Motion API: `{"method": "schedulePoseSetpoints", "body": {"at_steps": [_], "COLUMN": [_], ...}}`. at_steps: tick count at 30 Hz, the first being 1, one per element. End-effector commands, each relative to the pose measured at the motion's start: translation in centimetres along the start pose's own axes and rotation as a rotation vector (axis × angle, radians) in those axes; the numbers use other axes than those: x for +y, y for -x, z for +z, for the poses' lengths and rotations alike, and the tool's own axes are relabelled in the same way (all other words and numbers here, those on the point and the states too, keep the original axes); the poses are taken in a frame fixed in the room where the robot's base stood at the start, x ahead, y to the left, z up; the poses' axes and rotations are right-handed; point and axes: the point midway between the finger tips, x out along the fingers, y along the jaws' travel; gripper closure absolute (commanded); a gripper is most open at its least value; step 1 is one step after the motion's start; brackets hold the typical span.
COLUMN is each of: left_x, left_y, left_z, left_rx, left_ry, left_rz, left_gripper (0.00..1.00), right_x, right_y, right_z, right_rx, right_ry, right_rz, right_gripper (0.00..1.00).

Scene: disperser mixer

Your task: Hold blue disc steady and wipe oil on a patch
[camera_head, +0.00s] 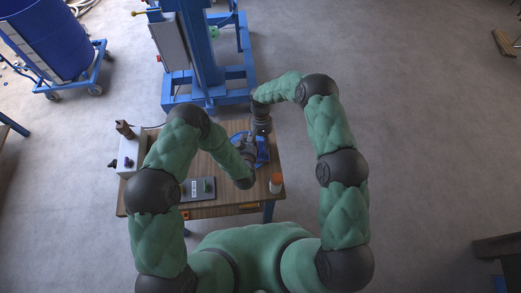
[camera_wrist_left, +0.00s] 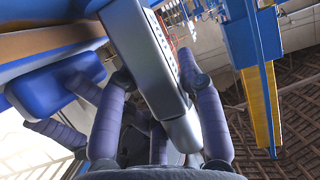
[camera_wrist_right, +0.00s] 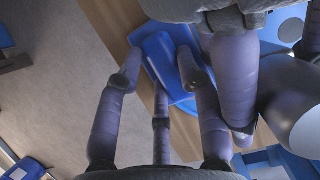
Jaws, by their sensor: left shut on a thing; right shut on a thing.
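A blue disc (camera_head: 263,152) shows in part on the table; the arms cover the rest. In the right wrist view, a blue piece with raised edges (camera_wrist_right: 163,62), which seems to be the disc, sits between the fingers of my right gripper (camera_wrist_right: 165,85). That gripper is shut on it. My left gripper (camera_wrist_left: 160,95) is shut on a long grey bar (camera_wrist_left: 140,50), tilted between its fingers. A blue part (camera_wrist_left: 42,88) shows at its left, with other purple fingers close by. A finger of my left gripper (camera_wrist_right: 236,75) shows near the right one. I cannot make out an oil patch.
A blue machine (camera_head: 205,55) stands behind. A blue drum (camera_head: 50,38) is at the far left.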

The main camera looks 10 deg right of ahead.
Motion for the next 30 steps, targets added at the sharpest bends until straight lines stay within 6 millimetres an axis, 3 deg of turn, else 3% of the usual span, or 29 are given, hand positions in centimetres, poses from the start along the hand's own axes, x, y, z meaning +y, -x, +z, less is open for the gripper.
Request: {"method": "schedulePoseSetpoints", "body": {"at_steps": [23, 30], "left_x": [0.0, 0.0], "left_y": [0.0, 0.0], "left_z": [0.0, 0.0], "left_rx": [0.000, 0.000], "left_ry": [-0.001, -0.001], "left_rz": [0.001, 0.001], "left_gripper": [0.95, 0.95], "right_x": [0.0, 0.0], "right_y": [-0.2, -0.7], "right_z": [-0.4, 0.6], "right_rx": [-0.001, -0.004], "right_ry": [0.001, 0.003], "right_rz": [0.001, 0.002], "right_gripper": [0.95, 0.95]}}
